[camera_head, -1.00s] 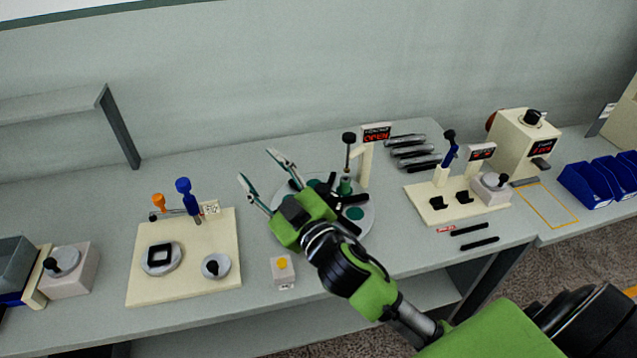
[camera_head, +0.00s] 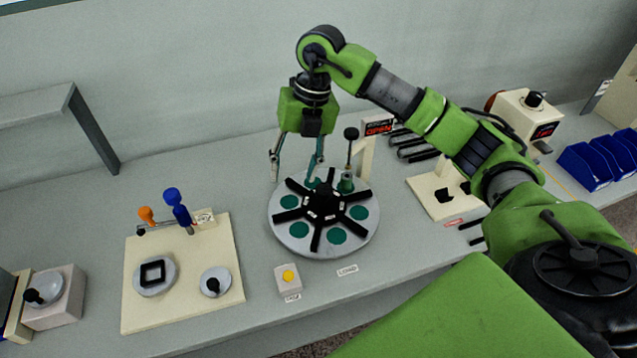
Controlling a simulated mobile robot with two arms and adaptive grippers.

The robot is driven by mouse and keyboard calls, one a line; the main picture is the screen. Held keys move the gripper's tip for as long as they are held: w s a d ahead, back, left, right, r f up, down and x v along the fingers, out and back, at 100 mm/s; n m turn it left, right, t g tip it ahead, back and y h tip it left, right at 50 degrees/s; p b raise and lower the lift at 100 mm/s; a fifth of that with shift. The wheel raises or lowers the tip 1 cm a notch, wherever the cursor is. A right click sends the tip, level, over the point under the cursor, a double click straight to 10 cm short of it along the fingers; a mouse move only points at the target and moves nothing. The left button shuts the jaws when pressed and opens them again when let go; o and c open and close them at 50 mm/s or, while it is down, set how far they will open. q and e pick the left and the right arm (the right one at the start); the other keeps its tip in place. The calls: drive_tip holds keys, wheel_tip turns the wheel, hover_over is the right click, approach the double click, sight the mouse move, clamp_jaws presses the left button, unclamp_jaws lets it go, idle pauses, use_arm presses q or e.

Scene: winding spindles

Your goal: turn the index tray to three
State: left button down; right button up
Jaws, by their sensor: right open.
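The index tray (camera_head: 291,243) is a round grey disc on the table with a black spoked hub (camera_head: 322,203) and several green round spots. A post with a black knob (camera_head: 350,134) and a green lower part stands at its back right edge. My right gripper (camera_head: 294,178) is open and points down over the tray's back left edge, its two fingers apart with nothing seen between them. Whether a fingertip touches the tray I cannot tell. Number marks near the hub are too small to read. My left gripper is not in view.
A small box with a yellow button (camera_head: 288,277) stands in front of the tray. A cream board (camera_head: 225,285) with blue and orange levers is at left. My right arm crosses over the right-hand fixtures.

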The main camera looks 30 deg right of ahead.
sight(324, 190)
drive_tip(key=d+r+m+h, duration=0.2)
drive_tip(key=d+h, duration=0.1)
drive_tip(key=d, duration=0.5)
drive_tip(key=f+p, duration=0.1)
drive_tip(key=f, duration=0.3)
drive_tip(key=f+p, duration=0.1)
drive_tip(key=f, duration=0.3)
drive_tip(key=f+p, duration=0.2)
drive_tip(key=f, duration=0.2)
drive_tip(key=shift+s+a+f, duration=0.15)
drive_tip(key=shift+a+f, duration=0.1)
drive_tip(key=shift+a, duration=0.05)
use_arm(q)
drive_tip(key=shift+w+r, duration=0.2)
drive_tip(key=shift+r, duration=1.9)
use_arm(e)
drive_tip(key=shift+f+n, duration=0.3)
drive_tip(key=shift+f, duration=0.25)
clamp_jaws()
